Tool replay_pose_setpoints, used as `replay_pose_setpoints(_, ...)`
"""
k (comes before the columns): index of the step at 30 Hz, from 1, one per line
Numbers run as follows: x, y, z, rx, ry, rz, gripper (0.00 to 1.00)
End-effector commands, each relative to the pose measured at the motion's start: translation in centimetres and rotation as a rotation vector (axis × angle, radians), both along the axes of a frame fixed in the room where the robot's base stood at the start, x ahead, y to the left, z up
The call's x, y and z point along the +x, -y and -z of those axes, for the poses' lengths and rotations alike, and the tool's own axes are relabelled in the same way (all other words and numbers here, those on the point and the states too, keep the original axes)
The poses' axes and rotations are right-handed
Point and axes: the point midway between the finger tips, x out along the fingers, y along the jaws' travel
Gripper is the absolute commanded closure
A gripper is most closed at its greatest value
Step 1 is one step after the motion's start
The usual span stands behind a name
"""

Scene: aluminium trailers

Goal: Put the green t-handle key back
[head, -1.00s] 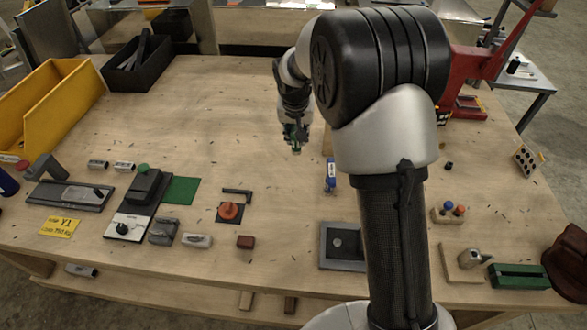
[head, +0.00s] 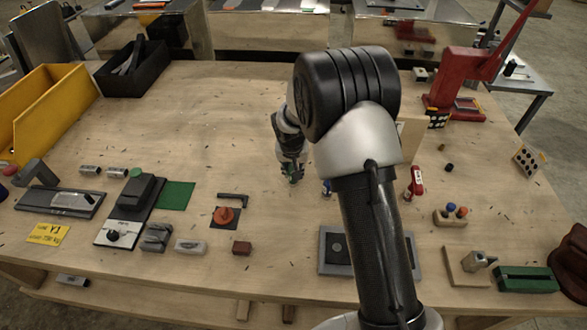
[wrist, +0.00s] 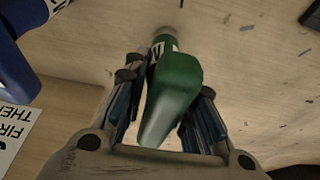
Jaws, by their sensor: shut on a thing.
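The green t-handle key (wrist: 172,88) lies between the fingers of my gripper (wrist: 170,115) in the wrist view, with a white-marked collar at its far end. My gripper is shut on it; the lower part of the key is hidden. In the head view, my gripper (head: 291,172) is over the middle of the table, and a bit of green shows at its tip. A blue handle (wrist: 18,65) is at the left of the wrist view, apart from the green key. In the head view, the blue handle (head: 327,187) is just right of my gripper, partly behind my arm.
A red handle with a white label (head: 416,182) stands right of my arm, near a pale upright board (head: 411,138). A printed sign (wrist: 14,128) shows in the wrist view. A grey-framed dark pad (head: 324,264) lies in front.

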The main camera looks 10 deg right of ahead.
Motion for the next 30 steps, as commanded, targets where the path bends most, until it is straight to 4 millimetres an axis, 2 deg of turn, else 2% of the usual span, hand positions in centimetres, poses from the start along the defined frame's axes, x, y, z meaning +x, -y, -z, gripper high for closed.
replay_pose_setpoints(6, 0.1, 0.0, 0.3, 0.001, 0.001, 0.0, 1.0)
replay_pose_setpoints(7, 0.0, 0.0, 0.4, 0.0, 0.0, 0.0, 0.75)
replay_pose_setpoints(15, 0.0, 0.0, 0.3, 0.0, 0.0, 0.0, 0.57)
replay_pose_setpoints(26, 0.0, 0.0, 0.1, 0.0, 0.0, 0.0, 0.56)
replay_pose_setpoints(30, -0.2, -0.1, -1.3, 0.0, 0.003, -0.001, 0.56)
